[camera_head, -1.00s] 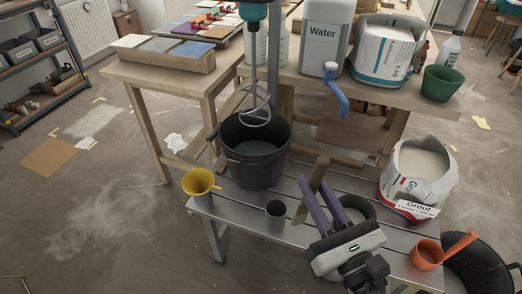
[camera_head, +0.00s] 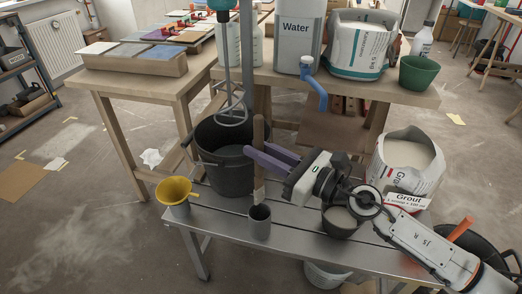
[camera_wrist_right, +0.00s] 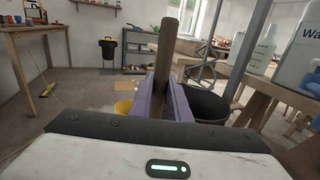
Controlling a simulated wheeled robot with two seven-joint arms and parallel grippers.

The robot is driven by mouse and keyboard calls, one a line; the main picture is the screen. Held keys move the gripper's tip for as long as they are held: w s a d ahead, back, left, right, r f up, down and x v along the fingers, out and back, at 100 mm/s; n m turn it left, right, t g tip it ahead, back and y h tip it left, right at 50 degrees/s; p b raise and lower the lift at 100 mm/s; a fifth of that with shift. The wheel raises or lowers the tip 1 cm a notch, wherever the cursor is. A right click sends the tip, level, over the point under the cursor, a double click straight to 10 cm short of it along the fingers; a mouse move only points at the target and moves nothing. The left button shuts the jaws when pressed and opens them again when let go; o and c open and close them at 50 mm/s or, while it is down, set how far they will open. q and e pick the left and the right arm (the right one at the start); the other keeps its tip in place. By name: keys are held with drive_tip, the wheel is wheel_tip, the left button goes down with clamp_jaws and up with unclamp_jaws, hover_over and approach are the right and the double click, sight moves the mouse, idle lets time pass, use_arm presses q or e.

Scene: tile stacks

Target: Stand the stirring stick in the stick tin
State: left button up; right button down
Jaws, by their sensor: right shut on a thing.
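The stirring stick (camera_head: 258,132) is a flat brown wooden strip, held upright by my right gripper (camera_head: 256,158). Its purple fingers are shut on the stick around its middle. The stick tin (camera_head: 260,226) is a small grey open cylinder near the front of the metal bench. The stick's lower end shows at the tin's mouth in the head view; I cannot tell whether it is above, behind or just inside the rim. In the right wrist view the stick (camera_wrist_right: 166,45) rises between the fingers (camera_wrist_right: 164,100), and the tin is hidden. My left gripper is not in view.
A black bucket (camera_head: 224,172) with a mixer whisk stands just behind the tin. A yellow funnel (camera_head: 174,191) is to the left on the metal bench (camera_head: 212,216). A dark bowl (camera_head: 340,224) and a grout bag (camera_head: 410,160) stand to the right, close to my right arm.

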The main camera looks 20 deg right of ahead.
sight(260, 182)
drive_tip(key=shift+f+b, duration=0.3)
drive_tip(key=shift+f, duration=0.3)
drive_tip(key=shift+f+b, duration=0.65)
drive_tip(key=shift+f, duration=0.05)
wheel_tip(260, 182, down, 3)
drive_tip(key=b, duration=0.2)
drive_tip(key=shift+r+b, duration=0.2)
drive_tip(key=shift+b, duration=0.1)
wheel_tip(260, 182, down, 3)
drive_tip(key=b, duration=0.2)
drive_tip(key=shift+r+b, duration=0.15)
drive_tip(key=shift+b, duration=0.15)
drive_tip(key=shift+f+b, duration=0.35)
drive_tip(key=shift+f, duration=0.25)
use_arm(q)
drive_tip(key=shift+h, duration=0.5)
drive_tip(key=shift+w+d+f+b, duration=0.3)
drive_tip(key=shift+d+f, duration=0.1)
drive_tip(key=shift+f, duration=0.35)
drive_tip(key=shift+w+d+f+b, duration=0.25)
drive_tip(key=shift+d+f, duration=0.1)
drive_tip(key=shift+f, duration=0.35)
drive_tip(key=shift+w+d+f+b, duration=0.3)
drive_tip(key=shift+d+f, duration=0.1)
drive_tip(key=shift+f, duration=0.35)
use_arm(e)
drive_tip(key=shift+f, duration=0.6)
